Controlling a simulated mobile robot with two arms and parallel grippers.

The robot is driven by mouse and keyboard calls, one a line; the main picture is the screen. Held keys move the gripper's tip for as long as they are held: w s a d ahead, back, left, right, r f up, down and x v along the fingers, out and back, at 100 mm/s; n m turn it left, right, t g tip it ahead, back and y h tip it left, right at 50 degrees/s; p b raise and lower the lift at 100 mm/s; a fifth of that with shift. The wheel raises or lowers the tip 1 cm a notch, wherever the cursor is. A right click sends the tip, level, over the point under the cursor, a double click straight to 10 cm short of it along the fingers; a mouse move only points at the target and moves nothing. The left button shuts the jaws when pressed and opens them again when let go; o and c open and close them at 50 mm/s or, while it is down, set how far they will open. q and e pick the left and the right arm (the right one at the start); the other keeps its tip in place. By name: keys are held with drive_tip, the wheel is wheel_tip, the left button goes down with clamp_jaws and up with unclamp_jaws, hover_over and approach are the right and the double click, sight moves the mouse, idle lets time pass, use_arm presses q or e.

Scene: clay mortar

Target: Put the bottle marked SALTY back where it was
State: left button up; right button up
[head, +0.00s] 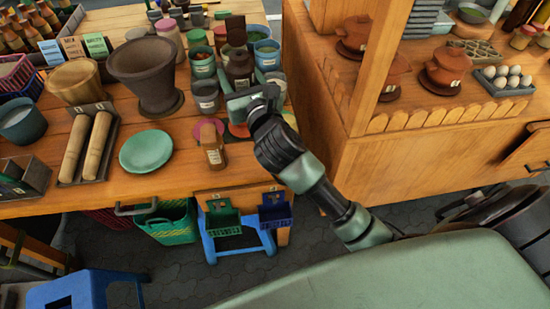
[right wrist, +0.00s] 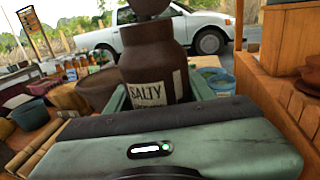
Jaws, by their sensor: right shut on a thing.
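The dark brown bottle (right wrist: 150,62) with a pale label reading SALTY stands upright in the right wrist view, between the two green fingers. In the head view the dark bottle (head: 238,66) is above the back right part of the wooden table, among jars. My right gripper (head: 240,92) is shut on it, its arm coming in from the lower right. Whether the bottle's base touches the table is hidden by the gripper. My left gripper is not in view.
A brown labelled bottle (head: 213,150) stands by a pink disc (head: 209,126) near the table's front right. Several jars crowd around the held bottle, including a grey one (head: 205,98). A mortar (head: 147,75), green plate (head: 146,151) and rolling pins (head: 86,148) lie left.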

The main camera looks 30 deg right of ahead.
drive_tip(key=shift+s+a+f+b, duration=0.15)
drive_tip(key=shift+f+b, duration=1.45)
drive_tip(key=shift+f, duration=3.55)
drive_tip(key=shift+s+d+f+b, duration=0.15)
drive_tip(key=shift+f+b, duration=1.45)
drive_tip(key=shift+f, duration=3.55)
drive_tip(key=shift+a+f, duration=0.1)
drive_tip(key=shift+f, duration=0.05)
drive_tip(key=o, duration=1.5)
drive_tip(key=shift+f, duration=0.1)
drive_tip(key=shift+c, duration=0.2)
drive_tip(key=shift+s, duration=0.1)
drive_tip(key=shift+r, duration=0.2)
drive_tip(key=s+b, duration=0.1)
drive_tip(key=s, duration=1.1)
drive_tip(key=shift+a+b, duration=0.15)
drive_tip(key=shift+b, duration=0.25)
